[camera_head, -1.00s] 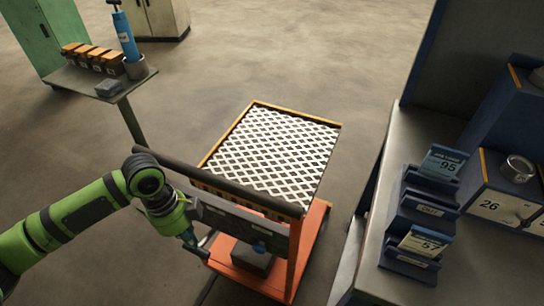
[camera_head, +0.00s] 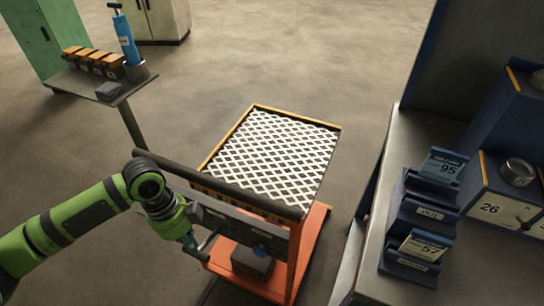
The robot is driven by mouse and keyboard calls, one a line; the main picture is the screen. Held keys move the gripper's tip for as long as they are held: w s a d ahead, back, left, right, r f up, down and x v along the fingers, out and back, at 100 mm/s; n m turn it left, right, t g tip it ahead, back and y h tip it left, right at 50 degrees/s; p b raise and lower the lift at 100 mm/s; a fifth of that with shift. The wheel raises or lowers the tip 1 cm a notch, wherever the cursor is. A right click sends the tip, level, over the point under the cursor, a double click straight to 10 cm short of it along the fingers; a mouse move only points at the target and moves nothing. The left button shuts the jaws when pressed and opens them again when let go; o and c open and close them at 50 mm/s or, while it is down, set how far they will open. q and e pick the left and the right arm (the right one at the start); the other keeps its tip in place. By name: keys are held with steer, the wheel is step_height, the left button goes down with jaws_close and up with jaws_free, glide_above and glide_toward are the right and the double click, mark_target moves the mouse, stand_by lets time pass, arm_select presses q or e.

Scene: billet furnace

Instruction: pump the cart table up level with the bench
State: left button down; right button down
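The cart table (camera_head: 272,150) has a white and dark lattice top with yellow edges, over an orange frame and base (camera_head: 313,240). A dark push bar (camera_head: 165,168) runs along its near side. The bench (camera_head: 400,150) stands to its right, with a gap between; the cart top looks lower than the bench top. My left gripper (camera_head: 194,248) is at the near left of the cart, below the push bar, pointing down beside a thin grey lever (camera_head: 208,243). Whether its fingers close on the lever cannot be made out. My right gripper is not in view.
The bench carries blue card holders (camera_head: 412,245) and a blue box marked 26 (camera_head: 495,205) with a metal ring on it. A side table (camera_head: 75,82) with orange-topped blocks and a blue cylinder (camera_head: 126,42) stands back left. The floor behind the cart is clear.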

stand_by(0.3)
arm_select(q)
step_height(320, 180, down, 9)
steer(key=b, duration=0.3)
steer(key=shift+s+a+r, duration=0.2)
steer(key=shift+s, duration=0.25)
stand_by(0.5)
steer(key=r+p, duration=0.2)
steer(key=r, duration=0.1)
steer(key=r+p, duration=0.2)
steer(key=p, duration=0.1)
steer(key=r+p, duration=0.3)
steer(key=shift+w+d+r, duration=0.15)
steer(key=shift+w+r, duration=0.2)
steer(key=shift+w, duration=0.05)
steer(key=shift+f, duration=0.1)
stand_by(0.3)
